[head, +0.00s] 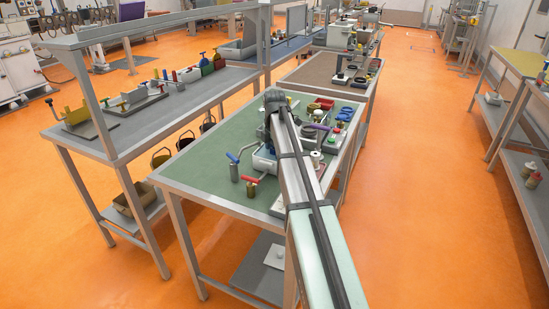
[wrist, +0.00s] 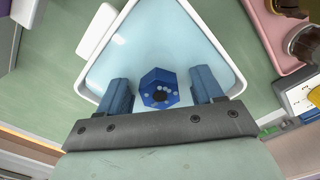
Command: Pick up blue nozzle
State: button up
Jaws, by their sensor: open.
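The blue nozzle (wrist: 158,90), a dark blue six-sided piece with a dark central hole and pale dots, sits in a pale blue, white-rimmed triangular tray (wrist: 100,72). My gripper (wrist: 162,84) is open in the wrist view, with one blue finger on each side of the nozzle and a visible gap on both sides. It is not holding the nozzle. I cannot tell the height of the fingertips above the tray floor. In the head view my arm reaches over the green-topped bench, and I cannot make out the nozzle there.
A pink tray (wrist: 262,45) with a dark round jar (wrist: 303,44) stands right of the triangular tray. On the green bench (head: 200,168), a blue-handled item (head: 233,168) and a red-handled item (head: 251,186) stand front left of my arm. Several small objects crowd its right side.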

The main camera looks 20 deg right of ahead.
jog(key=shift+c, duration=0.5)
jog(key=c, duration=1.1)
jog(key=shift+r, duration=0.15)
notch_tip(320, 180, up, 8)
jog(key=shift+w+r, duration=0.1)
jog(key=shift+r, duration=0.15)
jog(key=shift+w+d+r, duration=0.5)
jog(key=shift+d+r, duration=0.1)
jog(key=w+d, duration=0.4)
jog(key=d, duration=0.2)
jog(key=w+d, duration=0.4)
jog(key=d, duration=0.2)
jog(key=w+d, duration=0.4)
jog(key=d, duration=0.3)
jog(key=shift+r, duration=0.1)
